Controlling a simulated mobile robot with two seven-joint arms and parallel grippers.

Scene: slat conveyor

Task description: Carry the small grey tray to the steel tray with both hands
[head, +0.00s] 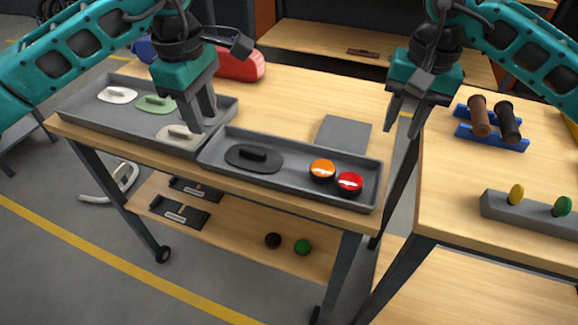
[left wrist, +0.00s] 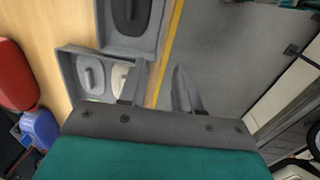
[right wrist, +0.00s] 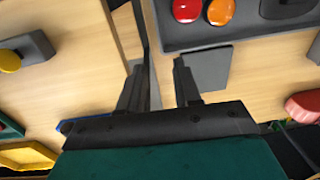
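Two grey, low-walled trays lie end to end along the table's front edge; I cannot tell for sure which is the small grey one and which the steel one. The left tray (head: 78,116) holds white, green and pale grey handled pieces. The right tray (head: 295,190) holds a black oval handled piece (head: 253,157), an orange puck (head: 322,169) and a red puck (head: 349,183). My left gripper (head: 205,122) is open and empty above the left tray's right end. My right gripper (head: 403,125) is open and empty, beyond the right tray's right end.
A flat grey square (head: 343,131) lies behind the right tray. A red object (head: 238,65) stands at the back. The right table bears a blue rack (head: 492,136) with brown and black rolls and a grey block (head: 530,211) with knobs. A gap separates the tables.

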